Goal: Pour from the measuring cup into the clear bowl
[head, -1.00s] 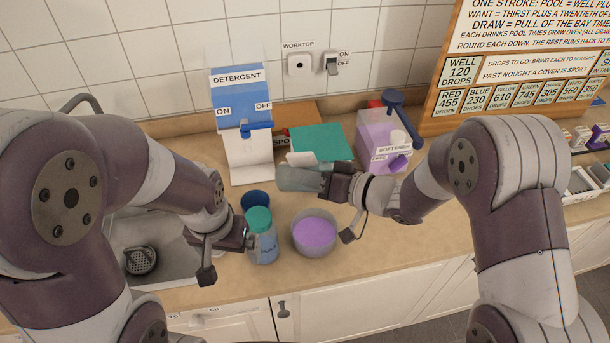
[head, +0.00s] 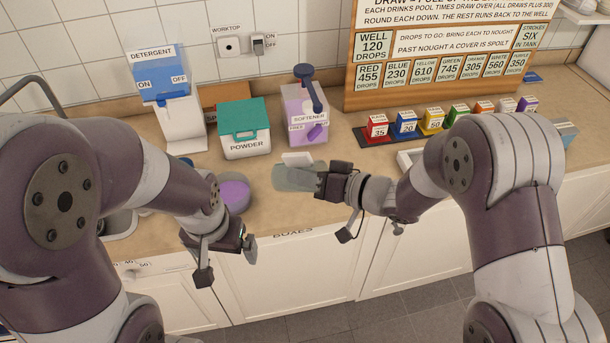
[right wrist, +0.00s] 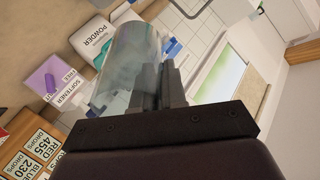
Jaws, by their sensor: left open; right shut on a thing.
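My right gripper (head: 335,183) is shut on the measuring cup (head: 293,177), a see-through grey vessel. The cup also shows in the right wrist view (right wrist: 125,65), in front of the fingers (right wrist: 158,88). In the head view it appears right of the clear bowl (head: 236,193) and apart from it. The bowl holds purple liquid and is partly hidden by my left arm. I cannot tell what the cup holds or how far it is tilted. My left gripper (head: 244,244) is open and empty, in front of the worktop edge.
The detergent dispenser (head: 178,105), the powder box (head: 245,133) and the softener dispenser (head: 305,112) stand along the back. Several coloured boxes (head: 433,120) line the right side, below a wooden sign board (head: 352,60). Worktop between softener and the boxes is clear.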

